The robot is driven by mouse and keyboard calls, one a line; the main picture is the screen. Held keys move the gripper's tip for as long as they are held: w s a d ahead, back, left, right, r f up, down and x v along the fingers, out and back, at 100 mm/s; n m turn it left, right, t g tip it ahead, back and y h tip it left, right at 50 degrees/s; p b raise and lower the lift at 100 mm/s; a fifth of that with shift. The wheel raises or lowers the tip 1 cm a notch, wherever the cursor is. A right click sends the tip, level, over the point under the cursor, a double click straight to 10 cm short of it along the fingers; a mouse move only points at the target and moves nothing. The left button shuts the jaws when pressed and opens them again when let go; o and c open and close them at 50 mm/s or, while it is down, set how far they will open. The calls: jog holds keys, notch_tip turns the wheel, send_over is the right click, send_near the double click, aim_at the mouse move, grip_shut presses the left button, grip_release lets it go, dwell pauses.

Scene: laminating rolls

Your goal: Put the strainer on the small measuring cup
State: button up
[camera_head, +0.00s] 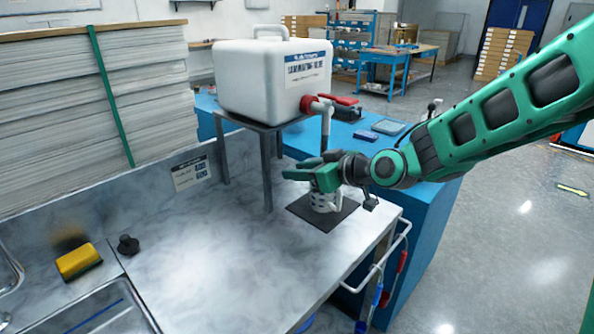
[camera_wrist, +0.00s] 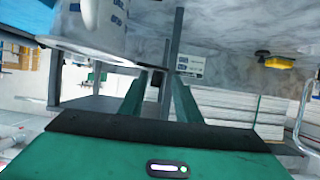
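My gripper (camera_head: 305,174) is above the marble counter, over a whitish cup (camera_head: 325,202) that stands on a dark square mat (camera_head: 306,214) below the container's tap. The gripper hides the cup's top. In the wrist view, which looks upside down, my two green fingers (camera_wrist: 160,80) are apart, with no object clearly held between them. A white surface with blue marks (camera_wrist: 112,22) shows at the top left there, possibly the cup. I cannot make out a strainer in either view.
A white container (camera_head: 262,82) with a red-handled tap (camera_head: 325,104) stands on a metal stand (camera_head: 266,165) close behind my gripper. A yellow sponge (camera_head: 78,261) and a black plug-like piece (camera_head: 128,245) lie by the sink at left. The counter's middle is clear.

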jog(key=shift+r, duration=0.5)
jog(key=v, duration=1.2)
jog(key=shift+d, duration=0.1)
